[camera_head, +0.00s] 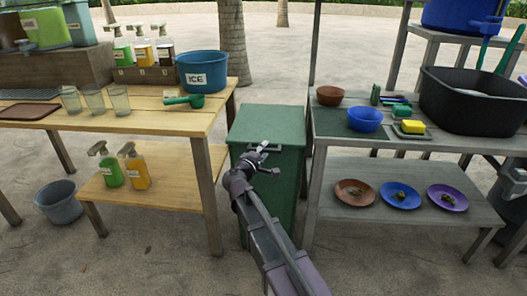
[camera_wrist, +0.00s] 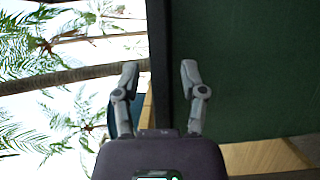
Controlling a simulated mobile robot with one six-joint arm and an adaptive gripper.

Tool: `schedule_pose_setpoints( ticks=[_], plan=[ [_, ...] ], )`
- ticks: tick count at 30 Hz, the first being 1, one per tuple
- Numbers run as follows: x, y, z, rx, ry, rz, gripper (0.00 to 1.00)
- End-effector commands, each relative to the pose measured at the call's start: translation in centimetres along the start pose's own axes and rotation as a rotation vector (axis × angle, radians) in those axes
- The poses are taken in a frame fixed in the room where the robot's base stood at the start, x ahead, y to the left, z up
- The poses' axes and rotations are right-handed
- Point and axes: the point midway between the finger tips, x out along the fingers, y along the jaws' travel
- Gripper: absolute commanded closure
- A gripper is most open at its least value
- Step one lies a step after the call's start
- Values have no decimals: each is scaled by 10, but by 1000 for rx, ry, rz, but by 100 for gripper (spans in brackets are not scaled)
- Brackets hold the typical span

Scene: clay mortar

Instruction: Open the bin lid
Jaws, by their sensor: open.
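The green bin (camera_head: 290,185) stands on the ground between two tables, and its lid (camera_head: 268,118) lies flat and shut on top. My gripper (camera_head: 262,153) is at the upper front of the bin, by the lid's front edge. In the wrist view my gripper (camera_wrist: 160,74) is open and empty. The dark lid edge (camera_wrist: 159,40) runs between the two fingers in that view, with the green bin side (camera_wrist: 245,70) behind the right finger. I cannot tell whether either finger touches it. My arm hides part of the bin front.
The left wooden table (camera_head: 215,100) holds a blue ICE bucket (camera_head: 203,72), a green scoop (camera_head: 185,101), glasses and pump bottles. The grey right table (camera_head: 335,130) holds bowls, sponges and a black tub (camera_head: 475,98). Plates (camera_head: 400,194) lie on its lower shelf. Both tables flank the bin closely.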

Motion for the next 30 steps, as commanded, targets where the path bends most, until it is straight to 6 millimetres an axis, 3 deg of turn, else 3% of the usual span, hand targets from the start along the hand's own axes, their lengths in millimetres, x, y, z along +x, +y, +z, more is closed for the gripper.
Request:
schedule_pose_setpoints(
  ticks=[6,8,12,30],
  plan=[
    [0,0,0,0,0,0,46],
    [0,0,0,0,0,0,61],
    [0,0,0,0,0,0,100],
    [1,11,0,-7,-2,-17,100]
  ],
)
